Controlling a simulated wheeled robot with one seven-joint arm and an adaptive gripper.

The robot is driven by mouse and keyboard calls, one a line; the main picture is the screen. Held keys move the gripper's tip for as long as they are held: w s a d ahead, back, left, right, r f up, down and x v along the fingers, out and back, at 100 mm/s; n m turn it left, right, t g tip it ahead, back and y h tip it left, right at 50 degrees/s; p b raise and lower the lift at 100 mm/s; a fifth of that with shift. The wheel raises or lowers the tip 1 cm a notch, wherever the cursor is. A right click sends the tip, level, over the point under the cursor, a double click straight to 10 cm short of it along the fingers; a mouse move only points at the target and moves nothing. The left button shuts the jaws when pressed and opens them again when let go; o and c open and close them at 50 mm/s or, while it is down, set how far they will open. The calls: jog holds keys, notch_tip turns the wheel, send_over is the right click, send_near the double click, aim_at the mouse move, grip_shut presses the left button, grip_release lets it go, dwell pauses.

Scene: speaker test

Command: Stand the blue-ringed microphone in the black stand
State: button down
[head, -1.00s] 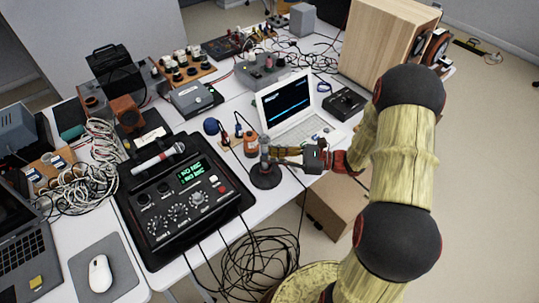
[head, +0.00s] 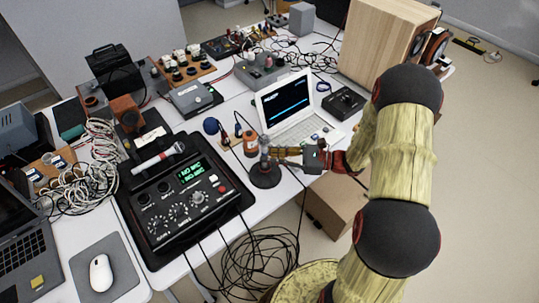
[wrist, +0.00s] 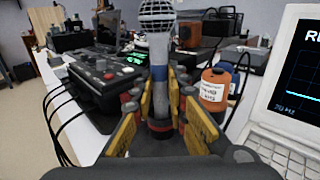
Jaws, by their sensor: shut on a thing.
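The blue-ringed microphone (wrist: 157,48) stands upright in the wrist view, its grey mesh head at the top and its blue ring just above my fingers. My gripper (wrist: 159,98) is shut on its body, with yellow finger pads on both sides. In the head view my gripper (head: 288,152) reaches in from the right to the microphone (head: 264,146). The black stand (head: 265,179) shows its round base on the table directly below the microphone. The fingers hide the lower end of the microphone in the wrist view, so I cannot tell whether it sits in the stand.
An orange bottle (head: 250,146) stands close behind the stand, and a white laptop (head: 288,108) is behind to the right. Cables (head: 258,260) hang at the table's front edge.

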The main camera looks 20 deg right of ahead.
jog(key=shift+f, duration=0.4)
dwell(0.3)
jog(key=c, duration=1.7)
grip_release()
jog(key=shift+d, duration=0.1)
jog(key=v, duration=1.2)
jog(key=shift+f, duration=0.1)
